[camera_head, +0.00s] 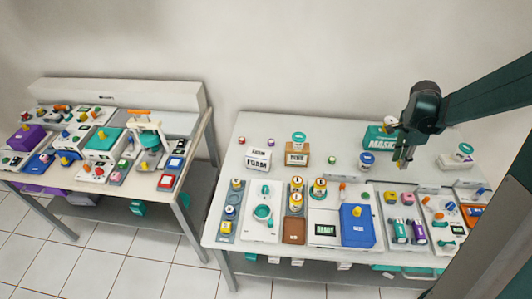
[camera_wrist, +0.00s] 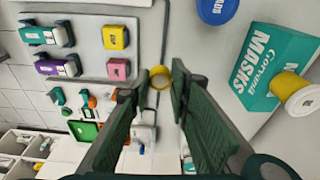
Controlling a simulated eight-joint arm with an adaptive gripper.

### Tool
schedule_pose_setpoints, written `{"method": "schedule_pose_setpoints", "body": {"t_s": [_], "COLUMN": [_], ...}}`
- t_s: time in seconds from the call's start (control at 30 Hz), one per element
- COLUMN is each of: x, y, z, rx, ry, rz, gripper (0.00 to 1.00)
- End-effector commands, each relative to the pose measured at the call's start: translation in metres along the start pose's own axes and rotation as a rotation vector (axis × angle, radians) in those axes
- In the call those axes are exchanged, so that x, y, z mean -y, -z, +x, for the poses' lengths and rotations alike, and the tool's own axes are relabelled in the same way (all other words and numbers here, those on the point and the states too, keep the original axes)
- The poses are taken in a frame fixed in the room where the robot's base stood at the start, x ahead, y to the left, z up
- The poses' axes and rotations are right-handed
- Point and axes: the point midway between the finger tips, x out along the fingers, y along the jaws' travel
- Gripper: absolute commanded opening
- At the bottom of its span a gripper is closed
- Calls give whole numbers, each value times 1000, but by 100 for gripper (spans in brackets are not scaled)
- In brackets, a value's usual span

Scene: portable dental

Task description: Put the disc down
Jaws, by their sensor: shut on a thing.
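My gripper (camera_head: 402,163) hangs in the air over the back right of the right-hand table (camera_head: 345,168). In the wrist view its two dark green fingers (camera_wrist: 152,86) are shut on a small yellow disc (camera_wrist: 160,72), which shows between the fingertips. The disc looks ring-like from here; its far side is hidden. In the head view only a small yellowish patch shows at the fingertips, and I cannot make out the disc's shape there.
A teal masks box (camera_head: 380,139) stands close behind and left of my gripper. A blue box (camera_head: 357,226), a READY tray (camera_head: 323,228) and teal and purple items (camera_wrist: 58,66) fill the front. Bare tabletop lies left of the masks box.

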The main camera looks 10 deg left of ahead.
Motion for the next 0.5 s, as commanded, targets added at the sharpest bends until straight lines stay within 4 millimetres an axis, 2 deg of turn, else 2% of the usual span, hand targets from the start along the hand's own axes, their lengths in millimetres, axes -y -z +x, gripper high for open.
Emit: {"method": "schedule_pose_setpoints", "body": {"t_s": [0.3,0.5], "x": [0,0], "y": [9,14], "z": [-63,-95], "rx": [0,0], "ry": [0,0], "rz": [0,0], "gripper": [14,14]}}
